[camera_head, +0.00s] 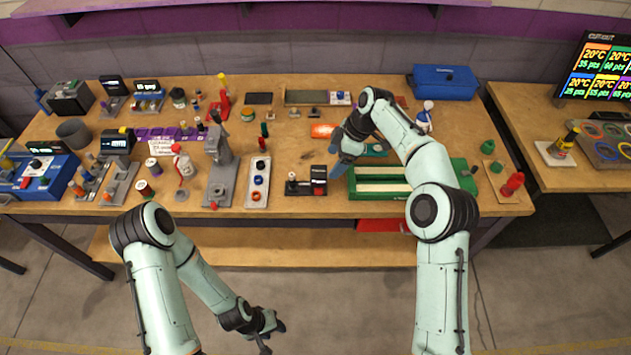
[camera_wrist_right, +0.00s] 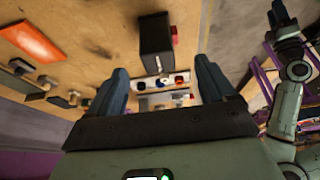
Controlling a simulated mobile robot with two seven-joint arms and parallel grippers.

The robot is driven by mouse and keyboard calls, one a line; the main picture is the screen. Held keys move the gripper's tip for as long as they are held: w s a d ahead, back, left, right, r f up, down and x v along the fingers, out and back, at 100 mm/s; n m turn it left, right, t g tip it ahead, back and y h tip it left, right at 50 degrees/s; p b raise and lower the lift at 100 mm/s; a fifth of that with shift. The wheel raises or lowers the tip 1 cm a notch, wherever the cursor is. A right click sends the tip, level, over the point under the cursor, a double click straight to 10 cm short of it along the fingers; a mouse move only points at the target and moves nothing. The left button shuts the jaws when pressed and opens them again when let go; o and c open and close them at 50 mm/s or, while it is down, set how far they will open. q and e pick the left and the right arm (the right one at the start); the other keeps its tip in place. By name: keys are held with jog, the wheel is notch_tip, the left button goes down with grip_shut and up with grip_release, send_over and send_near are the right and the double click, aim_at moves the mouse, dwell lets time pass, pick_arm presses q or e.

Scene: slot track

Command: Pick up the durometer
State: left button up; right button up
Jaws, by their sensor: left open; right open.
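No label shows which thing is the durometer. A small black device with red parts (camera_head: 319,174) stands near the table's front edge, in the middle. A dark box with a red knob (camera_wrist_right: 155,36), apparently the same device, shows in the right wrist view ahead of the fingers and apart from them. My right gripper (camera_head: 337,168) is just right of the device, over the table; its two fingers are spread and empty in the wrist view (camera_wrist_right: 163,76). My left gripper (camera_head: 272,328) hangs low over the floor in front of the table, open, with nothing seen in it.
A green tray (camera_head: 352,190) lies right of the device, partly under my right arm. A white strip with coloured rings (camera_head: 247,193) and a grey stand (camera_head: 220,165) are to its left. An orange item (camera_head: 322,131) lies behind. Several tools crowd the table's left half.

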aim_at(322, 171)
jog(key=shift+a+f, duration=0.3)
jog(key=shift+f, duration=0.1)
jog(key=x, duration=0.4)
jog(key=shift+w+a+f, duration=0.1)
jog(key=shift+w+a, duration=0.15)
pick_arm(q)
jog(key=shift+s+f, duration=0.3)
jog(key=shift+s, duration=0.1)
pick_arm(e)
jog(key=shift+s, duration=0.1)
grip_shut()
pick_arm(q)
jog(key=shift+w, duration=0.1)
pick_arm(e)
jog(key=shift+r, duration=0.25)
